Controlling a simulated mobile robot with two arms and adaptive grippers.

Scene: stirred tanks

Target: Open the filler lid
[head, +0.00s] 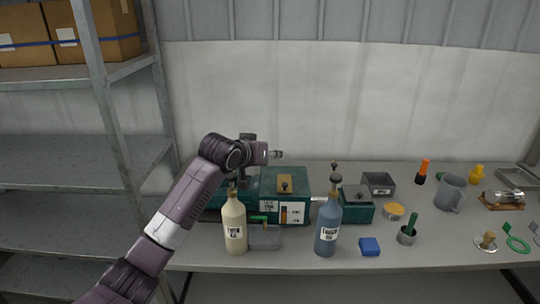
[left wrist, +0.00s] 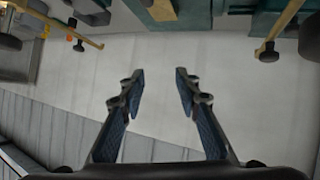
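A teal tank (head: 300,181) stands on the bench with a labelled front. A brass-coloured lid (head: 285,184) with a dark knob lies flat on its top and looks closed. My left arm reaches in from the left, its wrist above and left of that lid. My left gripper (left wrist: 158,80) is open and empty in the left wrist view, with the pale wall beyond its fingers. In the head view the fingers cannot be made out clearly. Teal surfaces and brass-coloured parts with dark knobs (left wrist: 268,52) show along the top of the wrist view. My right gripper is not in view.
A cream bottle (head: 235,224) and a blue bottle (head: 327,226) stand in front of the tank. A smaller teal box (head: 357,205) and a grey bin (head: 379,184) are to its right. A metal shelf (head: 70,150) stands left. A grey mug (head: 451,193) and small items occupy the right.

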